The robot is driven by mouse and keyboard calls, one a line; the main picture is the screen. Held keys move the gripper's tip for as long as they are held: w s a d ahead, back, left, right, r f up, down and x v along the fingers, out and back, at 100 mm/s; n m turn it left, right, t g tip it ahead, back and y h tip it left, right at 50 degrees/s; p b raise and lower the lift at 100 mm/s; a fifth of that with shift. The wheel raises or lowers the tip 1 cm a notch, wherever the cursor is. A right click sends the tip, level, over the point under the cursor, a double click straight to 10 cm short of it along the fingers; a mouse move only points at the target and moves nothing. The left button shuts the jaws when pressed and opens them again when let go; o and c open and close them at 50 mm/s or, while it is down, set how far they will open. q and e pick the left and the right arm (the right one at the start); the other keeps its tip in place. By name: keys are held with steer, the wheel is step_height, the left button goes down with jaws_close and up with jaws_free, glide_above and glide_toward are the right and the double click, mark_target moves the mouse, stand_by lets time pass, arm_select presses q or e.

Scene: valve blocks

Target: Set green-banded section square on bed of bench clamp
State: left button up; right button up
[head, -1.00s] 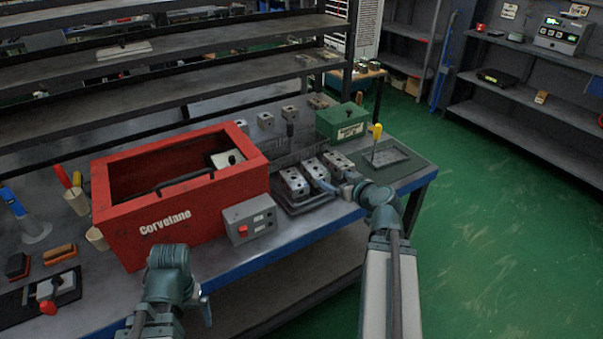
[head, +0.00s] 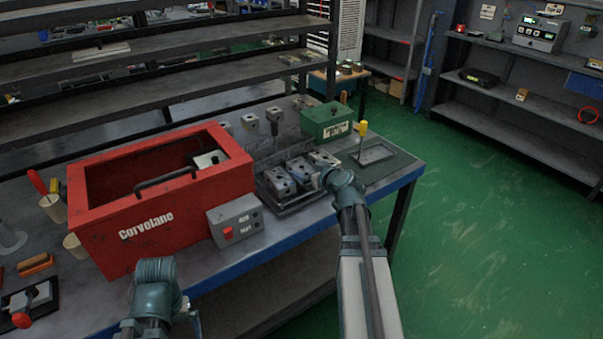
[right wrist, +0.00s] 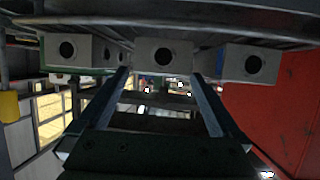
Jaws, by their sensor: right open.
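My right gripper (head: 322,176) is at the front right of a dark tray (head: 290,207) holding a row of metal blocks (head: 281,181). In the right wrist view its two fingers (right wrist: 160,80) are apart with nothing between them. Blocks with round holes (right wrist: 163,56) appear just past the fingertips. I cannot make out which block is the green-banded section. A grey fixture with a red knob (head: 22,318), on a black plate at the far left, looks like the bench clamp. My left arm is low at the left, its fingers not clearly seen.
Cups and brushes are at left.

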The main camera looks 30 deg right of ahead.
mark_target(302, 168)
steer(key=b+x, duration=0.1)
steer(key=x, duration=0.3)
steer(key=shift+r, duration=0.1)
steer(key=shift+c, duration=0.3)
jaws_close()
